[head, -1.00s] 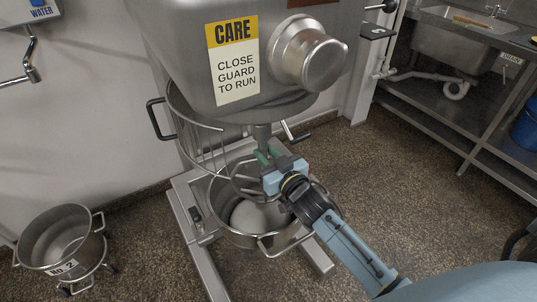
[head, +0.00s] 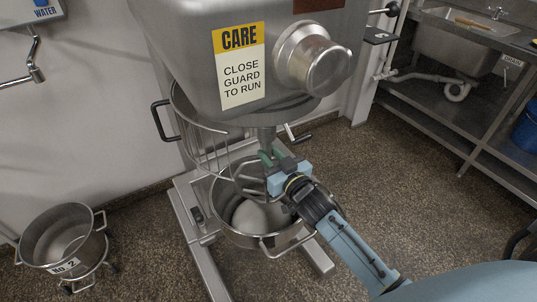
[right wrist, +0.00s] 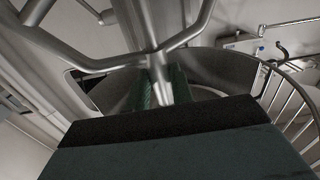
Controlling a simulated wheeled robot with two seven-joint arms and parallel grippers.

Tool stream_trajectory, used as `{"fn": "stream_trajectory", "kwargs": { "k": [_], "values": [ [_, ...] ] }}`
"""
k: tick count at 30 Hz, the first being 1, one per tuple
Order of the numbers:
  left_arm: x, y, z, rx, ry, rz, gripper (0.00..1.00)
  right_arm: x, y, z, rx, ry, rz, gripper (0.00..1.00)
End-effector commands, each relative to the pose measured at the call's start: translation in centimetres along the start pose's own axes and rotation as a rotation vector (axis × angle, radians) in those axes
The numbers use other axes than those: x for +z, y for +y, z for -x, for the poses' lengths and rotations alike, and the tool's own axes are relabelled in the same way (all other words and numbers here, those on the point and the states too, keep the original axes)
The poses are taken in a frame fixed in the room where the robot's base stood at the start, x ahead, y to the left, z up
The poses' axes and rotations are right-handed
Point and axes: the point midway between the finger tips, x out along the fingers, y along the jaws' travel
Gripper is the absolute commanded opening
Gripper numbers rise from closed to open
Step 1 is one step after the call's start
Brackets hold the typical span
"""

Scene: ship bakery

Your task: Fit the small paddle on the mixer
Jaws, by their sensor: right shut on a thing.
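The mixer (head: 185,60) is a large grey machine with its spindle (head: 266,136) pointing down. My right gripper (head: 271,155) is shut on the metal paddle (head: 247,176) just below the spindle. The paddle's open frame hangs over the mixer bowl (head: 236,236), which holds a pale rounded mass. In the right wrist view the green fingers (right wrist: 162,88) close around the paddle's shaft, and its curved bars (right wrist: 190,38) branch off above. The hand hides the top of the shaft, so I cannot tell whether it touches the spindle. My left gripper is not in view.
The wire guard (head: 190,135) with its black handle stands swung to the left of the spindle. A pot marked No. 2 (head: 60,235) stands on a wheeled stand at lower left. A steel sink bench (head: 475,95) is at right. Floor between is clear.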

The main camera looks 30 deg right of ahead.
Motion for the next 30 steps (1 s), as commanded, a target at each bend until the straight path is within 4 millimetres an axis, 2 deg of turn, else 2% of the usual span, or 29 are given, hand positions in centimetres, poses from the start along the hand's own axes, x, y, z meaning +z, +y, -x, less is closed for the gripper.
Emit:
{"fn": "stream_trajectory", "kwargs": {
  "k": [30],
  "values": [
    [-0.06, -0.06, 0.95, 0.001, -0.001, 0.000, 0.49, -1.05, 0.09, -0.03, -0.001, 0.007, 0.001, 0.00]
  ]
}}
